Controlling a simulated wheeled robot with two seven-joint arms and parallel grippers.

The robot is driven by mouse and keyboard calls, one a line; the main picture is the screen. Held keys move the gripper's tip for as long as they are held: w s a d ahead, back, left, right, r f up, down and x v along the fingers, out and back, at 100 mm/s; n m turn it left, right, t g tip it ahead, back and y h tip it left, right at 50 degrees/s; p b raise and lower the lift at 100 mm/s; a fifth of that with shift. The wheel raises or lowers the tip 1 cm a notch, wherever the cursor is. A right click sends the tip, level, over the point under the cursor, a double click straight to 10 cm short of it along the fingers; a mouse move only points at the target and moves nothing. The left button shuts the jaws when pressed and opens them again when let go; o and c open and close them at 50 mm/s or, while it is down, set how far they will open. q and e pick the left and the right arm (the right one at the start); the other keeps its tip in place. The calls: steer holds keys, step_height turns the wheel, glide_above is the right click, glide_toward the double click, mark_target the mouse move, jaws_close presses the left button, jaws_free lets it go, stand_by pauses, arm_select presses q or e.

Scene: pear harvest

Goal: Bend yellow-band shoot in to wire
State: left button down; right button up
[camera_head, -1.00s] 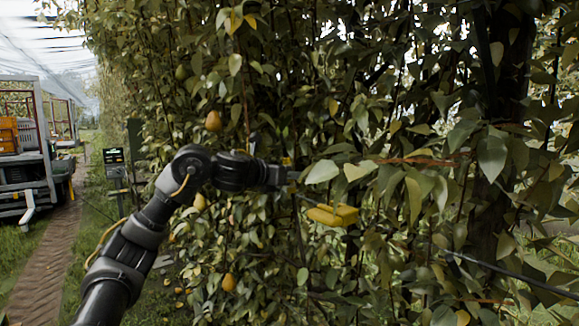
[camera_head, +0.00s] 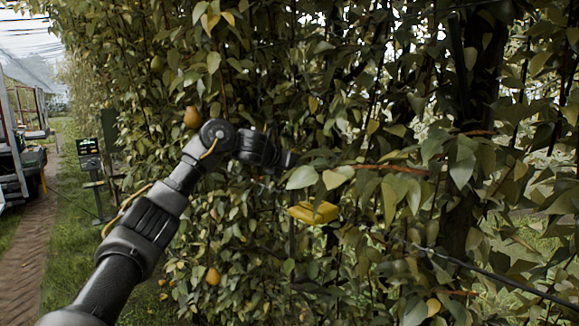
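A reddish-brown shoot (camera_head: 392,168) runs sideways through the leaves at mid-height, right of my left arm. A yellow block-like piece (camera_head: 314,212) hangs below the shoot's left end, under two large pale leaves; I cannot tell whether it is the band or how it is attached. My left gripper (camera_head: 291,160) reaches into the foliage just left of those leaves, above the yellow piece. Its fingers are small, dark and partly hidden, so their opening and any hold on the shoot cannot be made out. A dark wire-like line (camera_head: 500,270) slants down at lower right. My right gripper is not in view.
A dense leafy wall fills the middle and right, with pears (camera_head: 192,117) at left and a low pear (camera_head: 212,276). A screen on a post (camera_head: 88,147) and a cart (camera_head: 12,150) stand left, beside a brick path (camera_head: 25,240) and grass.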

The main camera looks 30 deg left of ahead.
arm_select(q)
steer(key=c, duration=1.6)
jaws_free()
steer(key=shift+r, duration=0.25)
steer(key=o, duration=0.3)
steer(key=shift+w+d+f, duration=0.15)
steer(key=shift+w+f, duration=0.1)
steer(key=shift+w, duration=0.2)
steer(key=shift+s+r, duration=0.15)
steer(key=shift+s, duration=0.35)
steer(key=b+v, duration=0.4)
steer(key=v, duration=0.6)
steer(key=shift+w, duration=0.1)
